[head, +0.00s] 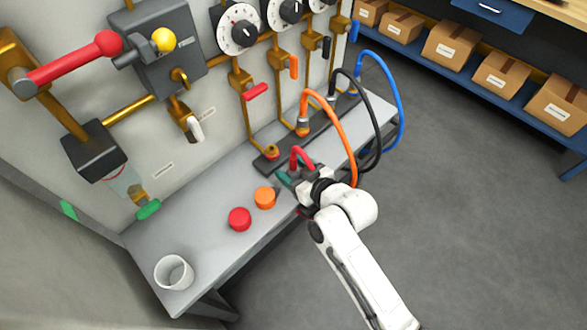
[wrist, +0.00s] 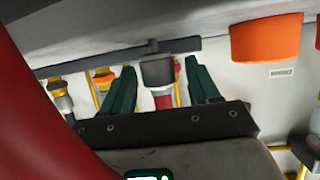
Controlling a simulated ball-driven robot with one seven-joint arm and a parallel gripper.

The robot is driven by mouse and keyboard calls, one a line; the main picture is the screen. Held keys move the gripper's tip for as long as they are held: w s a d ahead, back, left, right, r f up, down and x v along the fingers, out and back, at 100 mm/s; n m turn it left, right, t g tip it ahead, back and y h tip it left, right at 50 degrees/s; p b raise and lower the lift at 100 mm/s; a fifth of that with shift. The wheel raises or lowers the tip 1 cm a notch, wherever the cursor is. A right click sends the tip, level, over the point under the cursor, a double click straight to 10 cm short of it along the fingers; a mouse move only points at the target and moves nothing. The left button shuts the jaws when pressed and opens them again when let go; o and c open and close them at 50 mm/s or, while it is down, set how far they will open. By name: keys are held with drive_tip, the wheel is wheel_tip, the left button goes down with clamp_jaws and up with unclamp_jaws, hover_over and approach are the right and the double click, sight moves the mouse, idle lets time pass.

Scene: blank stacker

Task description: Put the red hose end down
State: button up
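The red hose (head: 302,152) arcs up beside my gripper (head: 291,174), over the front part of the grey bench. In the wrist view, which looks upside down, the hose's dark grey end (wrist: 157,71) sits between the two green fingers of my gripper (wrist: 160,68). A gap shows on each side of it, so the fingers look open around it. A short red length joins this end, and a large red curve (wrist: 30,110) fills the left edge close to the camera. Whether the end touches the bench is hard to tell.
An orange cap (head: 265,197) and a red cap (head: 239,219) lie on the bench (head: 205,258) left of my gripper. A white cup (head: 173,272) stands at the near end. Orange (head: 346,130), black (head: 374,120) and blue (head: 397,95) hoses arc to the right.

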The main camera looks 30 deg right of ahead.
drive_tip(key=shift+r+p, duration=0.55)
drive_tip(key=shift+r, duration=0.1)
drive_tip(key=b+v, duration=0.1)
drive_tip(key=v, duration=1.1)
drive_tip(key=s+d+f+m+g+h, duration=0.1)
drive_tip(key=s+f+g, duration=0.1)
drive_tip(key=s+g, duration=0.2)
drive_tip(key=s+d+f+m+g+h, duration=0.1)
drive_tip(key=s+d+f+g, duration=0.1)
drive_tip(key=s, duration=0.6)
drive_tip(key=s+d+f+g+h, duration=0.1)
drive_tip(key=s+d+f+g, duration=0.1)
drive_tip(key=s+f+g, duration=0.2)
drive_tip(key=shift+s+d+m+g, duration=0.15)
drive_tip(key=shift+s+m+g, duration=0.05)
drive_tip(key=shift+s+g, duration=0.45)
drive_tip(key=shift+s+d+m+g, duration=0.1)
drive_tip(key=shift+s+m+g, duration=0.1)
drive_tip(key=shift+s+g, duration=0.45)
drive_tip(key=shift+s, duration=0.1)
